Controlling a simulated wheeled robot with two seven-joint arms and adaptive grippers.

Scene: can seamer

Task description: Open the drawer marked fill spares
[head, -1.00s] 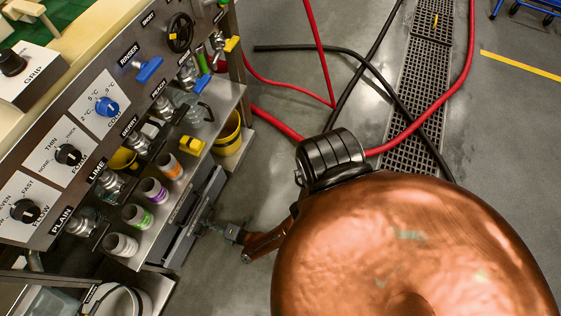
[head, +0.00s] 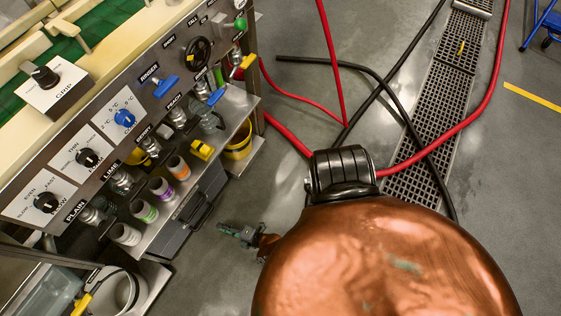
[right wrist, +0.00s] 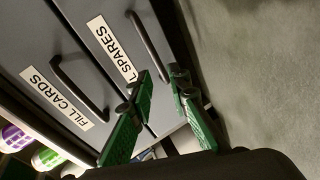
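Two grey drawer fronts show side by side in the right wrist view. One is labelled FILL CARDS (right wrist: 57,98); the other reads "L SPARES" (right wrist: 113,47), its first letters hidden or cut. The fill spares drawer has a dark bar handle (right wrist: 148,44). Both fronts look about flush. In the head view the grey drawer front (head: 172,240) sits low in the machine, with a dark handle (head: 198,213). My right gripper (head: 222,228) is open and empty, a short gap out from that handle. Its green fingers (right wrist: 161,78) straddle the handle's near end in the picture. My left gripper is out of view.
A steel shelf above the drawers holds cups with coloured bands (head: 162,188) and a yellow block (head: 202,150). A yellow bucket (head: 238,145) stands beyond the drawers. A white bucket (head: 112,292) is at lower left.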

